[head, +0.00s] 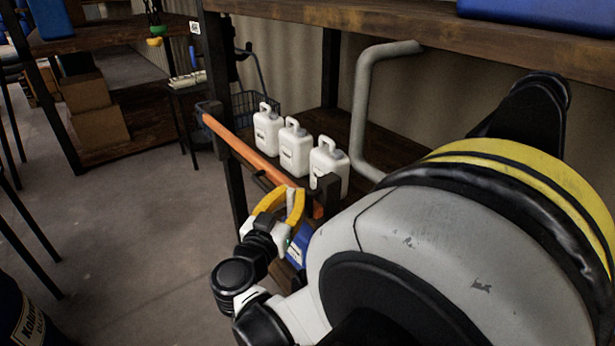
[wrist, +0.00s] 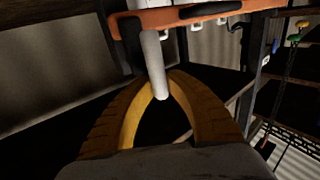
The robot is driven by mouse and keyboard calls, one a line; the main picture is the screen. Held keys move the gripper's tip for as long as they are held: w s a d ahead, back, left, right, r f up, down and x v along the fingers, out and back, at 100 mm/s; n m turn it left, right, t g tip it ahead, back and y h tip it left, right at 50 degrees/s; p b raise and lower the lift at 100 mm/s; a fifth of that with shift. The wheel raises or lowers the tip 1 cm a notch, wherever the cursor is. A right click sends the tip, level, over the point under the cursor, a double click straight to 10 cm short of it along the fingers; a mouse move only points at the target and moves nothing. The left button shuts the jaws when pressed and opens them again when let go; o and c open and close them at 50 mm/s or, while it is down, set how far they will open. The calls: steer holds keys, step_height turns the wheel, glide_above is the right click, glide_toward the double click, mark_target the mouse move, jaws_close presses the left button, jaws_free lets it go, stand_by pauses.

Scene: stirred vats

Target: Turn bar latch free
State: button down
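The bar latch is a long orange bar (head: 242,146) lying across the front of a shelf bay, sloping in the head view from a dark bracket at upper left to a dark post at lower right. A pale round handle (head: 291,203) sticks out near its right end. In the wrist view the orange bar (wrist: 200,16) crosses the top and the pale handle (wrist: 155,65) points toward my palm. My gripper (head: 290,192) has curved yellow fingers, whose tips (wrist: 163,78) close in on both sides of the handle. The exact finger contact is partly hidden.
Several white jugs (head: 294,147) stand on the shelf behind the bar. A bent grey pipe (head: 363,100) rises right of them. The floor (head: 130,215) at left is open.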

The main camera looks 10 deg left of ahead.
stand_by(0.4)
steer(key=n+g+p, duration=0.1)
steer(key=n+p, duration=0.1)
steer(key=shift+w+a+r+g+p, duration=0.2)
steer(key=shift+a+g+p, duration=0.1)
steer(key=shift+g, duration=0.1)
steer(key=shift+w+a+f+n+g+h+p, duration=0.25)
steer(key=shift+f+n+g+h+p, duration=0.25)
steer(key=shift+n+g+h+p, duration=0.65)
steer(key=shift+w+a+f+n+g+h+p, duration=0.2)
steer(key=shift+f+n+g+h+p, duration=0.45)
steer(key=shift+n+g, duration=0.95)
steer(key=shift+w+a+f+n+g+h+p, duration=0.15)
steer(key=shift+a+f+n+g+h+p, duration=0.2)
steer(key=shift+n+g+h+p, duration=1)
steer(key=shift+d+n+t+y+b, duration=0.1)
steer(key=shift+n+t+y+b, duration=0.25)
steer(key=shift+n+y, duration=0.25)
steer(key=c, duration=1.3)
jaws_free()
